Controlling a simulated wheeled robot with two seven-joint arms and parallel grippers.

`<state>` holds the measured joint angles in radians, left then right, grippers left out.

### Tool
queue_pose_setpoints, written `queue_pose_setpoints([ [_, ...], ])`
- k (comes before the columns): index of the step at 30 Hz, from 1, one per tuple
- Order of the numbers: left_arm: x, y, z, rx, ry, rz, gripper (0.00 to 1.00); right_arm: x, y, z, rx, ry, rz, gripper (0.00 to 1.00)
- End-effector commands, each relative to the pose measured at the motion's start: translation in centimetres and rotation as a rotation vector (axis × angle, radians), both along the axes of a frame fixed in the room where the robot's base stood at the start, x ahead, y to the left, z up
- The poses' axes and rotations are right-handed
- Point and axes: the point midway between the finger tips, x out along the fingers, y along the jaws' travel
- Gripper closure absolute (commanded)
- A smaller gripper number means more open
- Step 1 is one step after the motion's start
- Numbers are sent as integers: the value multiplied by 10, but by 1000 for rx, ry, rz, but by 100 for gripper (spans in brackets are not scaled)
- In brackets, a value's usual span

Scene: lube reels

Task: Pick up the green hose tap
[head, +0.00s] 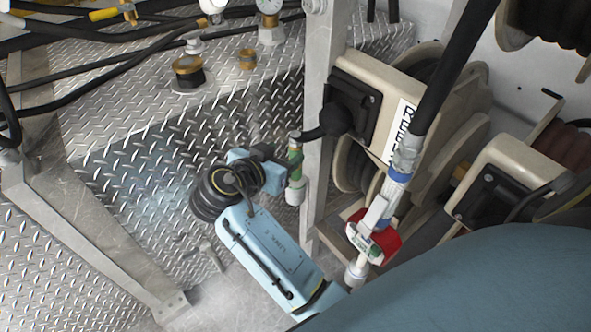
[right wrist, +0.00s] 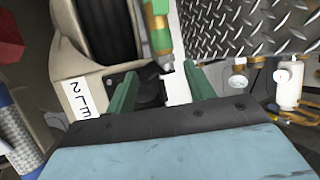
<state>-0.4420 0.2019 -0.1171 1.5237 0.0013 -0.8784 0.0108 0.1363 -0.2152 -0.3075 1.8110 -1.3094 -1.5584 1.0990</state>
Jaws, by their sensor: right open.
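The green hose tap (head: 295,157) hangs upright beside the grey metal post in the head view, with a white lower end and a brass-coloured top near a black ball-shaped hose stop. In the right wrist view the tap (right wrist: 159,28) shows at the top centre, beyond the fingertips. My right gripper (head: 279,158) reaches it from the left, close beside it. In the right wrist view my right gripper (right wrist: 163,74) is open, its two green fingers apart with nothing held between them. Whether a finger touches the tap cannot be told. My left gripper is out of view.
Beige hose reels (head: 437,160) stand right of the grey post (head: 318,85). A diamond-plate step (head: 130,190) lies behind my right arm. Fittings and a gauge (head: 270,6) stand at the top.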

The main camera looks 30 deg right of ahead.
Motion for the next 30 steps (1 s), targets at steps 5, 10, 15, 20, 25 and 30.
queue_pose_setpoints([
  [5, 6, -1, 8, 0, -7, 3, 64, 10, -19, -10, -1, 2, 1, 47],
  [10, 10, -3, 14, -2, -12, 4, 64, 17, -28, -14, -2, 1, 2, 47],
  [15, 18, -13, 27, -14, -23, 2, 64, 32, -48, -21, -3, 1, 2, 47],
  [20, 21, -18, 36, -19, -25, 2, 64, 38, -61, -28, -1, 3, 2, 47],
  [25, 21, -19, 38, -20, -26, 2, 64, 39, -63, -29, 1, 4, 3, 47],
  [30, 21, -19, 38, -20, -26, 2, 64, 39, -63, -28, 1, 4, 3, 57],
])
